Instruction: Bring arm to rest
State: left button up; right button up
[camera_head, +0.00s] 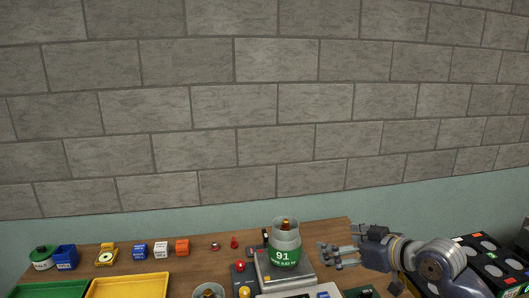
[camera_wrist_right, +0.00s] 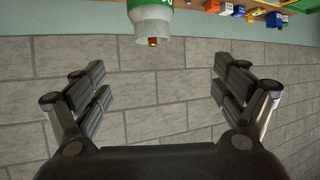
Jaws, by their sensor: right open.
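My right gripper (camera_head: 342,256) is open and empty in the head view, just right of a scale. It also shows in the right wrist view (camera_wrist_right: 158,85), its fingers spread wide with nothing between them. A green and grey container marked 91 (camera_head: 284,254) stands on the scale (camera_head: 270,276), apart from the fingers. In the right wrist view the container (camera_wrist_right: 152,22) appears upside down beyond the fingers. My left gripper is not in view.
A yellow tray (camera_head: 128,288) and a green tray (camera_head: 48,290) lie at the front left of the wooden table (camera_head: 190,262). Small coloured blocks, such as an orange one (camera_head: 182,247), line the back. Dark crates (camera_head: 490,262) stand at the right. A brick wall is behind.

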jog(key=s+a+f+m+g+h, duration=0.1)
jog(key=s+a+f+g+h, duration=0.25)
jog(key=s+f, duration=1.5)
jog(key=s+d+f+m+g+h, duration=0.2)
jog(key=s+d+f, duration=0.15)
jog(key=s, duration=0.55)
jog(key=s+d+f+m+g+h, duration=0.15)
jog(key=s+f, duration=0.25)
jog(key=s, duration=0.5)
notch_tip(320, 180, down, 34)
jog(key=s+g+b, duration=0.2)
jog(key=b, duration=0.4)
pick_arm(q)
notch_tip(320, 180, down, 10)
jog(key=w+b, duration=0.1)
jog(key=b, duration=0.3)
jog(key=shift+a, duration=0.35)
pick_arm(e)
jog(key=s+d+f, duration=0.3)
jog(key=s+f, duration=1.3)
jog(key=f, duration=0.2)
jog(key=shift+s+f+g, duration=0.15)
jog(key=shift+f+g, duration=0.2)
jog(key=shift+g, duration=0.05)
jog(key=shift+d, duration=0.1)
